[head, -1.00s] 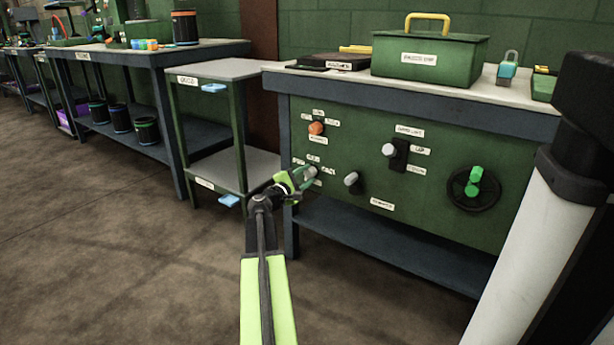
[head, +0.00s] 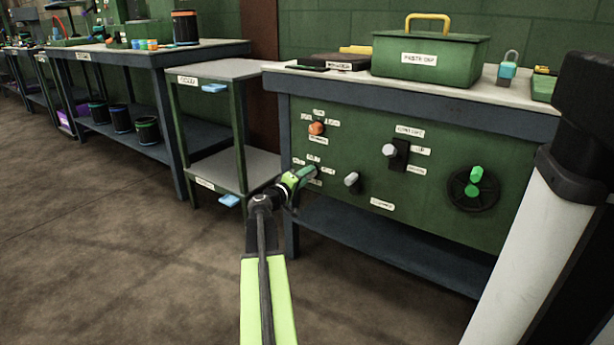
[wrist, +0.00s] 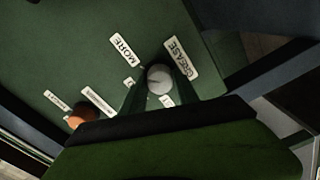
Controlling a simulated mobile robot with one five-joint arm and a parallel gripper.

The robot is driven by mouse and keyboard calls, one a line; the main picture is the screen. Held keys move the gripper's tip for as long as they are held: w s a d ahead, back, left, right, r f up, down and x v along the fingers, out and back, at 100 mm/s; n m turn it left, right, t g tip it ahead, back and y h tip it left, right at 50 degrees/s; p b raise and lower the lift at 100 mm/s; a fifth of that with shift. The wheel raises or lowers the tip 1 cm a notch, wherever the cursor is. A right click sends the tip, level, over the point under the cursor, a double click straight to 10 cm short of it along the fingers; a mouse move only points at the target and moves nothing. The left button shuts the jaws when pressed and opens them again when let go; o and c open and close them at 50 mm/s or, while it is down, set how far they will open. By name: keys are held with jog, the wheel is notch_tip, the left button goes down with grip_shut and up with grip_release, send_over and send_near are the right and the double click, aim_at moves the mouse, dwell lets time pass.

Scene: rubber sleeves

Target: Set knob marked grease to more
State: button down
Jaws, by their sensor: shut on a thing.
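The grease knob (wrist: 159,78) is a round grey knob on the green panel (head: 440,220). In the wrist view the GREASE label (wrist: 181,57) is to its right and the MORE label (wrist: 124,50) is up and to its left. A thin mark shows on the knob's face. My gripper (wrist: 158,88) is shut on the knob, with a finger on each side of it. In the head view my gripper (head: 304,175) reaches the panel's lower left and hides the knob.
An orange knob (head: 316,128) sits above my gripper. A grey knob (head: 351,180), a switch (head: 390,151) and a green-handled wheel (head: 474,188) are to the right. A small shelf (head: 220,160) stands to the left. The floor (head: 110,260) at left is clear.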

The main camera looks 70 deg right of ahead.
jog(key=shift+s+m, duration=0.25)
jog(key=shift+m, duration=0.45)
jog(key=c, duration=1.1)
grip_release()
jog(key=shift+o, duration=0.9)
jog(key=shift+w, duration=0.1)
jog(key=v, duration=1.7)
jog(key=shift+a, duration=0.2)
jog(key=shift+w, duration=0.1)
